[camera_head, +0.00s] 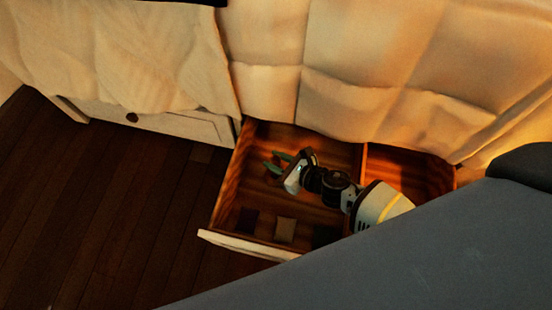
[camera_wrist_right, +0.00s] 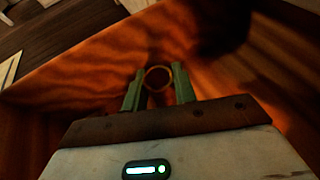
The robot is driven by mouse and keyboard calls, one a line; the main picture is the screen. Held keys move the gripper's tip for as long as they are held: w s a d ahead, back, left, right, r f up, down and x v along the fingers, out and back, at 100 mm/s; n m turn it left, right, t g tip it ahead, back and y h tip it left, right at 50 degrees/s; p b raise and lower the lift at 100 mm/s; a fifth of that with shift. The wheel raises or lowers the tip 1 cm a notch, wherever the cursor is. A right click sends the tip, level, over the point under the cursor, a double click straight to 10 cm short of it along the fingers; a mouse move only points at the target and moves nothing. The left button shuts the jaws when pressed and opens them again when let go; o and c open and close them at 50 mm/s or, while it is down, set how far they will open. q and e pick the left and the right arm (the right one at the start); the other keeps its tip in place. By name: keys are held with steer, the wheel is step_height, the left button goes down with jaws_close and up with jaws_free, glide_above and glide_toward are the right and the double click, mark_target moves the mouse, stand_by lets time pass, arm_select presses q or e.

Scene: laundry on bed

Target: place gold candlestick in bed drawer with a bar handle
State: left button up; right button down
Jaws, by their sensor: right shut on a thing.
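The open bed drawer (camera_head: 222,240) is pulled out from under the bed, and its bar handle cannot be made out. My right gripper (camera_head: 274,163) is inside the drawer's left compartment. In the right wrist view my right gripper (camera_wrist_right: 158,82) is shut on the gold candlestick (camera_wrist_right: 158,70), which shows as a round gold rim between the green fingers. The rest of the candlestick is hidden, and I cannot make it out in the head view. Whether it touches the drawer floor cannot be told. My left gripper is not in view.
Small squarish items, one tan (camera_head: 285,229) and one dark (camera_head: 247,219), lie near the drawer's front. A closed white drawer (camera_head: 165,123) with a round knob is at the left. The quilted bedspread (camera_head: 350,95) hangs over the drawer's back. Wood floor (camera_head: 110,220) is clear at left.

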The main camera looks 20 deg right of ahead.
steer(key=c, duration=1.1)
jaws_free()
steer(key=shift+r+p, duration=0.25)
steer(key=shift+p, duration=0.15)
steer(key=p+v, duration=0.3)
steer(key=v, duration=0.9)
